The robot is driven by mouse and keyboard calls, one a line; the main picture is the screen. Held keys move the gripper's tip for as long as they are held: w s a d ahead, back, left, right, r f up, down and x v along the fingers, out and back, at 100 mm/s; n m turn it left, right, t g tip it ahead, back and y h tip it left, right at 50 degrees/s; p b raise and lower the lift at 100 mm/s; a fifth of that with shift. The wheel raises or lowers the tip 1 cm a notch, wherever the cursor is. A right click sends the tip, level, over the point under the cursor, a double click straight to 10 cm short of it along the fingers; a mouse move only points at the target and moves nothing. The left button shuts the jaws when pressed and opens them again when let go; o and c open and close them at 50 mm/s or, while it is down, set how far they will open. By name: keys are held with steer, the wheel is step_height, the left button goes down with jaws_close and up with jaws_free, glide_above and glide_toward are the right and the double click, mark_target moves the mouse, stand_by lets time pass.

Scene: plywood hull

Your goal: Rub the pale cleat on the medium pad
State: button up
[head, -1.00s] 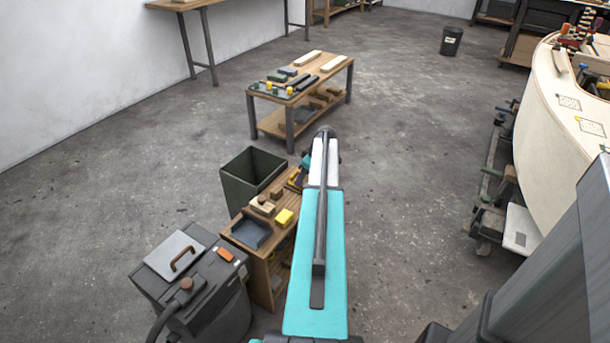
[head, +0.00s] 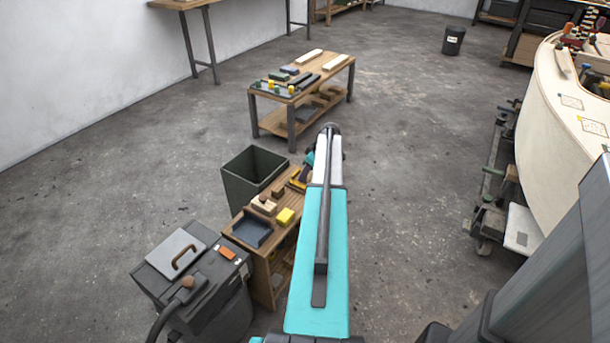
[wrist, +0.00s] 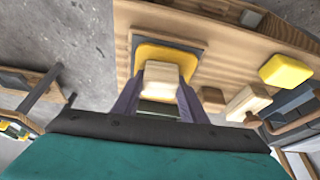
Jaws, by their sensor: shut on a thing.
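The pale cleat (wrist: 161,76) is a small cream block between the fingers of my gripper (wrist: 158,98) in the wrist view. My gripper is shut on it. Just beyond and beneath it is a yellow pad (wrist: 190,60) on a darker backing, on the wooden bench; I take this for the medium pad. The cleat overlaps the pad in view; I cannot tell whether they touch. In the head view the yellow pad (head: 297,183) shows partly beside my arm, which hides most of the gripper and the cleat.
The small bench (head: 283,239) also bears a yellow block (head: 285,216), a dark tray (head: 251,230) and wooden blocks (head: 264,205). A dark bin (head: 249,181) stands behind it, a grey machine (head: 190,270) at front left.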

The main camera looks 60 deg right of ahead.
steer(key=shift+d+f, duration=0.1)
steer(key=shift+d, duration=0.6)
steer(key=shift+s, duration=0.1)
steer(key=shift+r, duration=0.4)
steer(key=shift+r+p, duration=1.5)
steer(key=shift+r, duration=1.6)
